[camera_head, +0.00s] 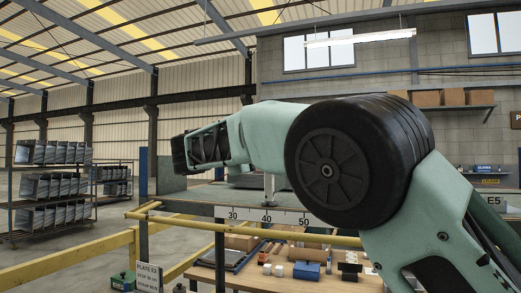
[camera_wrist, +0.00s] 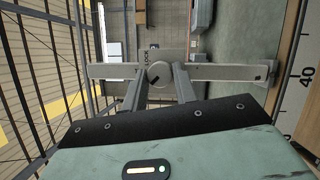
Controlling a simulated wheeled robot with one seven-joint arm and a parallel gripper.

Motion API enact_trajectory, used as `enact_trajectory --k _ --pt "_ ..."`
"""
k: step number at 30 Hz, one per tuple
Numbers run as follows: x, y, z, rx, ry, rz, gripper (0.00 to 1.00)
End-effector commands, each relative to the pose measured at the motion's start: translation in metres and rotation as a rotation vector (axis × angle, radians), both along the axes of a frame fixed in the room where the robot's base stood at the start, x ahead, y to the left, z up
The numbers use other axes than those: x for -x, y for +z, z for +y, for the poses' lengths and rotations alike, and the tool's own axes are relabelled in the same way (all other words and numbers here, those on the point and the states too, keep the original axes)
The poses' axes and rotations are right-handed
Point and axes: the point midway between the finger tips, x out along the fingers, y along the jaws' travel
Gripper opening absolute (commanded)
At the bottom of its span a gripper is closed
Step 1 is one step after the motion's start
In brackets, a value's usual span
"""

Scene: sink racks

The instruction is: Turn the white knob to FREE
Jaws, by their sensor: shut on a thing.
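The white knob (camera_wrist: 159,74) is a small round dial with a dark pointer mark, in the upper middle of the wrist view. The mark slants down and left in the picture. The knob sits on a pale grey plate (camera_wrist: 172,55) with the sideways word LOCK beside it. The word FREE cannot be read. My gripper (camera_wrist: 160,70) has one finger on each side of the knob and is shut on it. In the head view my gripper's dark end (camera_head: 184,154) reaches left, and the knob is not visible there.
A long grey bar (camera_wrist: 222,73) crosses behind the fingers. A numbered scale strip (camera_head: 266,215) runs along a bench edge, with yellow rails (camera_head: 165,216) before it. A rack of grey bins (camera_head: 50,186) stands far left. A lower table (camera_head: 300,276) holds small boxes.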

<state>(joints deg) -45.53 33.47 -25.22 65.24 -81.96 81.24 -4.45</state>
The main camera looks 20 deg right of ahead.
Motion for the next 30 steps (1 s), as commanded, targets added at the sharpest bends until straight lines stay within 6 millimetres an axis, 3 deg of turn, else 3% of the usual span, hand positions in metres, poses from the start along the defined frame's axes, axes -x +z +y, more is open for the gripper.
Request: enact_trajectory --k 1,3,11,16,30 --pt "0.000 -0.001 0.000 0.001 0.001 0.002 0.37" --pt "0.000 -0.001 0.000 0.000 0.001 0.001 0.50" --pt "0.000 -0.001 0.001 0.000 0.000 0.000 0.50" --pt "0.006 -0.004 0.012 -0.001 0.003 -0.001 0.50" --pt "0.061 -0.014 0.100 -0.001 0.004 -0.002 0.50"
